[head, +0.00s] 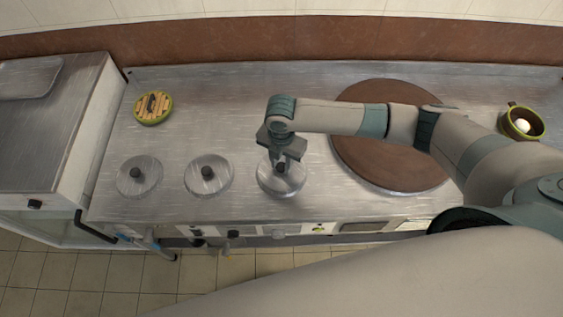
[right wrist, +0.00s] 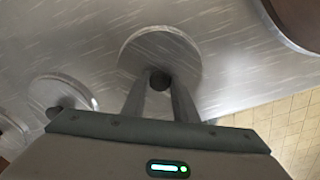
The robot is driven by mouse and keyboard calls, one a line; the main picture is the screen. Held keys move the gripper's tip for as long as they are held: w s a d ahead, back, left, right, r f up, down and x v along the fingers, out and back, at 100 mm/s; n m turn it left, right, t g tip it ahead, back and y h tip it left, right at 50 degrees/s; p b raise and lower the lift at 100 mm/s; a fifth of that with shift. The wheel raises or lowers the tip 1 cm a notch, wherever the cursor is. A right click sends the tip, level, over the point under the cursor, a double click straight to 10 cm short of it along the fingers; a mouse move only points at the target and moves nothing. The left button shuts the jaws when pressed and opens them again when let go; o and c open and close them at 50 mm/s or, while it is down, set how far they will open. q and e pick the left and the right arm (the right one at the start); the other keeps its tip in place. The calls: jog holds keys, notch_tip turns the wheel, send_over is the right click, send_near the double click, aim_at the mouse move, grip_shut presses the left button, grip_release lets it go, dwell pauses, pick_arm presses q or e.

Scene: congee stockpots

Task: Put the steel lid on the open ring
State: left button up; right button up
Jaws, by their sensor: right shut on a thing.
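Three round steel lids with dark knobs show in a row along the front of the counter: a left lid (head: 139,178), a middle lid (head: 209,180) and a right steel lid (head: 283,185). My right gripper (head: 281,164) is over the right lid and shut on its dark knob. In the right wrist view the fingers (right wrist: 159,88) stand on either side of that knob, with the steel lid (right wrist: 160,45) around it. The lid looks flat; I cannot tell whether it rests on a ring or is just above it. No uncovered ring shows. My left gripper is out of view.
A round slatted wooden piece (head: 152,107) with a green rim lies back left. A large brown round plate (head: 385,150) is under my right arm. A green bowl (head: 522,122) with a white ball-like thing stands far right.

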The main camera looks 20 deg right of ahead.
aim_at(281, 166)
jog(key=shift+p, duration=0.35)
dwell(0.3)
jog(key=shift+f+b, duration=0.3)
jog(key=shift+f, duration=0.25)
dwell(0.6)
jog(key=o, duration=0.8)
notch_tip(281, 166, up, 8)
jog(key=p, duration=0.8)
jog(key=shift+r, duration=0.25)
jog(key=shift+r+p, duration=0.8)
jog(key=shift+r, duration=0.45)
jog(key=shift+a, duration=0.1)
